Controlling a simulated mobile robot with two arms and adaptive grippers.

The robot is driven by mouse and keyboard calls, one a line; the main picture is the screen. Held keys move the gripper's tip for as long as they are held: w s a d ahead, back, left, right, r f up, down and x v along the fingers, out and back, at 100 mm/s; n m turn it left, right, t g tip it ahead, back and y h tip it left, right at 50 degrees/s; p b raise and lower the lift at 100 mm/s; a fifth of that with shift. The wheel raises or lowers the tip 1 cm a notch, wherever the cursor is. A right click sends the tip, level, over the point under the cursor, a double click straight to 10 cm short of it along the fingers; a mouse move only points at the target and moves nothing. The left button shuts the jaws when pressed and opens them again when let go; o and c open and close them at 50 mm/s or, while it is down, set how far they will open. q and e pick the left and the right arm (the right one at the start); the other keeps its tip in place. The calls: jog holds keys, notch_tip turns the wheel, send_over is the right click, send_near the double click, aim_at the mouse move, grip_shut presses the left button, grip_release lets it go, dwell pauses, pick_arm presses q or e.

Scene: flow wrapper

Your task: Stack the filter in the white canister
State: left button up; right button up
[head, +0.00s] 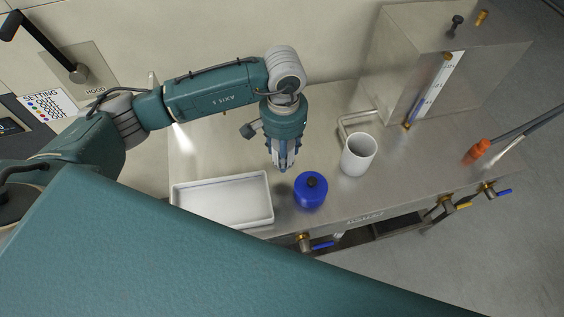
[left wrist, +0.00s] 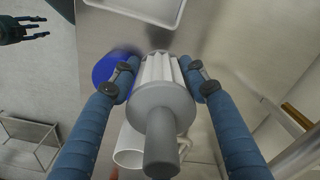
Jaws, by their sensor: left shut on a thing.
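My left gripper (head: 283,165) is shut on the filter, a white pleated cylinder with a grey flange and grey stem (left wrist: 160,115), seen between the two blue fingers in the left wrist view. In the head view the gripper points down above the bench, and the filter is mostly hidden by the fingers. The white canister (head: 358,155) stands upright and open-topped on the bench, right of the gripper and apart from it. It shows partly behind the filter in the left wrist view (left wrist: 127,152).
A blue round container (head: 311,194) with a black knob stands between the white tray (head: 268,203) and the canister. A bent metal tube (head: 345,124) lies close behind the canister. A steel box with a gauge (head: 412,55) stands at the back right. Valves line the front edge.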

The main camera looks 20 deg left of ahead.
pick_arm(q)
notch_tip(320, 180, down, 4)
jog(key=shift+d+f+p, duration=0.1)
jog(key=shift+p, duration=0.35)
notch_tip(320, 180, down, 4)
jog(key=shift+f+p, duration=0.1)
jog(key=shift+p, duration=0.5)
jog(key=shift+f, duration=0.25)
pick_arm(e)
notch_tip(320, 180, up, 3)
jog(key=shift+s+d+f, duration=0.1)
jog(key=shift+s+f, duration=0.05)
jog(key=shift+f, duration=0.05)
pick_arm(q)
jog(key=shift+f, duration=0.15)
jog(key=o, duration=1.2)
pick_arm(e)
jog(key=shift+f, duration=0.2)
